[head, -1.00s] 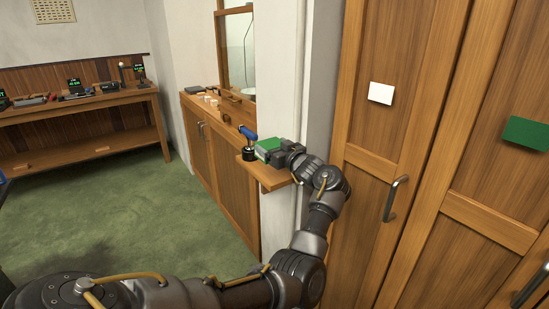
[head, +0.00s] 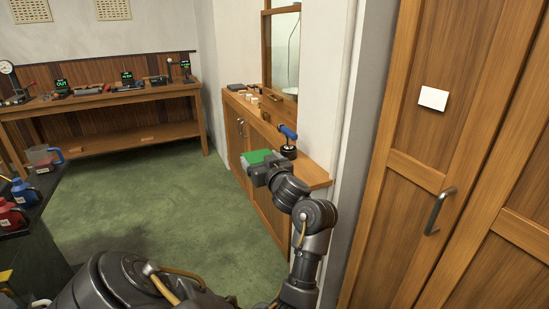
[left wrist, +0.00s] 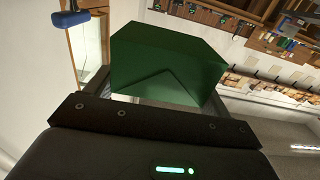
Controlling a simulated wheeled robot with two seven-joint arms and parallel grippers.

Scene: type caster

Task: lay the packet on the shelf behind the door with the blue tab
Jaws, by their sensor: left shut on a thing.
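A tall wooden door with a white tab (head: 433,98) and a metal handle stands at the right. No blue tab is in view, and no shelf behind a door can be seen. My right gripper is not in view.
The ledge (head: 312,172) under the window bears a blue-handled tool (head: 288,140) beside the packet. A workbench (head: 110,99) with several devices stands at the back. Red and blue containers stand on a dark counter (head: 45,190) at the left. Green floor between is clear.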

